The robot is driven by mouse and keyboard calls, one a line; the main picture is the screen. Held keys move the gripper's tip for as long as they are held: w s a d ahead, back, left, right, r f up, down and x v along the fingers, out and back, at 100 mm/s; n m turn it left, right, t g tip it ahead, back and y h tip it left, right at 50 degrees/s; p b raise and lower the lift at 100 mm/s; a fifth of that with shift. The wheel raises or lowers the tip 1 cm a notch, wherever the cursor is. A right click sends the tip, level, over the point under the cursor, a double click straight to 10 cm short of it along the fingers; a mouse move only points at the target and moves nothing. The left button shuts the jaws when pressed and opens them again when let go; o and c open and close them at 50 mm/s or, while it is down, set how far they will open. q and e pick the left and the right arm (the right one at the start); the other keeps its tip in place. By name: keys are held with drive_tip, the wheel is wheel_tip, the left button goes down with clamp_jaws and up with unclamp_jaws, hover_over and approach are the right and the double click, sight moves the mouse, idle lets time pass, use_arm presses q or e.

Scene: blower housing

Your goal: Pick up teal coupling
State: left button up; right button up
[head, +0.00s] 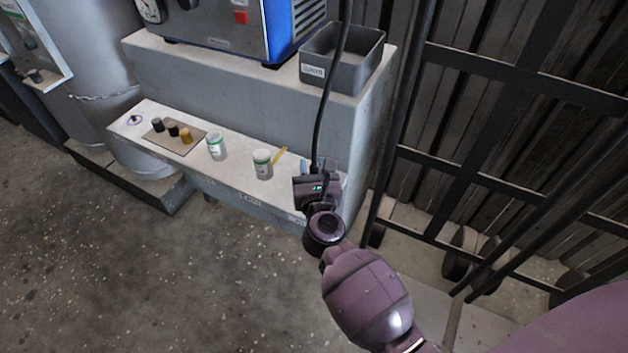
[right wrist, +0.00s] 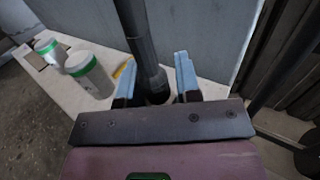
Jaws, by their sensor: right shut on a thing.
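My right gripper (head: 318,170) is at the right end of the white ledge, in front of the grey block. In the right wrist view its two blue-padded fingers (right wrist: 157,82) stand on either side of the lower end of a black hose (right wrist: 140,40), shut on it. The same hose (head: 330,85) hangs down from the top of the head view to the gripper. I can make out no teal coupling; one at the hose's end would be hidden by the fingers and gripper body. My left gripper is not in view.
On the ledge (head: 235,178) stand two white jars with green bands (head: 262,164) (head: 216,147), a yellow strip (head: 280,156) and a brown mat (head: 160,139) with small dark and amber caps. A grey bin (head: 341,60) and a blue machine sit above. A dark metal fence (head: 480,65) closes the right side.

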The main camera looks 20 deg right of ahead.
use_arm(q)
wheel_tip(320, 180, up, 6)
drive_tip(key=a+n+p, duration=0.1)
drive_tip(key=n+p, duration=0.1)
drive_tip(key=p, duration=0.9)
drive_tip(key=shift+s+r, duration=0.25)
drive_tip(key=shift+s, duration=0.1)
use_arm(e)
wheel_tip(320, 180, up, 20)
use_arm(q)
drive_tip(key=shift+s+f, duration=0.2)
